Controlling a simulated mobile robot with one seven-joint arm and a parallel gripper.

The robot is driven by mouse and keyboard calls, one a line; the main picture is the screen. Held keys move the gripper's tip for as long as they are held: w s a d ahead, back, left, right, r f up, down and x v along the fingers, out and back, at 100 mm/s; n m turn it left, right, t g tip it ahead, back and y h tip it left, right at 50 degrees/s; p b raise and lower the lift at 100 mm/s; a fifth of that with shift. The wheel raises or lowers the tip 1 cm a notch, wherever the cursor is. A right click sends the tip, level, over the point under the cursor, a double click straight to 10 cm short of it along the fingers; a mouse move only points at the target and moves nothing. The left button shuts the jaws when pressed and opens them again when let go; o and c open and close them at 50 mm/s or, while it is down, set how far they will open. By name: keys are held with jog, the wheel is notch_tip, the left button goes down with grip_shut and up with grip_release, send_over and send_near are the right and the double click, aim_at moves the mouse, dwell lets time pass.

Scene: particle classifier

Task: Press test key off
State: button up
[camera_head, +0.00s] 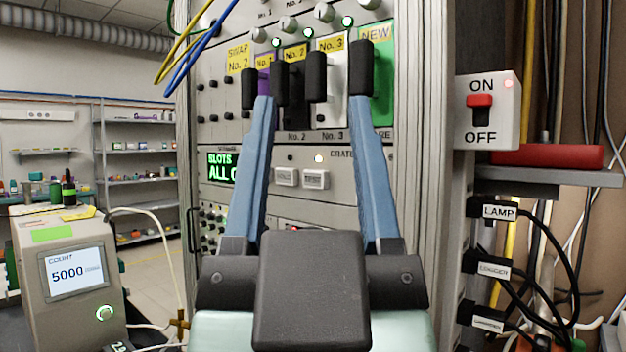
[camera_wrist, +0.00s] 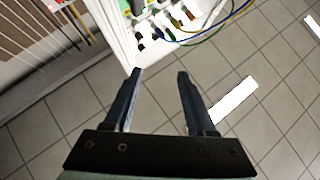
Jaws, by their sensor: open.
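In the head view two pale keys sit side by side on the grey rack panel, and the right one (camera_head: 315,179) appears to read TEST. The left key (camera_head: 286,177) has lettering too small to read surely. A small lamp (camera_head: 318,158) above the right key glows pale; the spot above the left key is dark. My gripper (camera_head: 308,98) is open and empty, its blue fingers spread to either side of the keys in the picture. The wrist view shows my gripper (camera_wrist: 160,73) with tiled floor behind the fingers, and no key there. I see no contact with either key.
Modules with black handles, including a green one marked NEW (camera_head: 382,85), fill the rack above. A white ON/OFF box (camera_head: 487,110) with a red switch is at right. A counter showing 5000 (camera_head: 75,273) stands at left. Cables hang at upper left and right.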

grip_shut()
dwell(1.5)
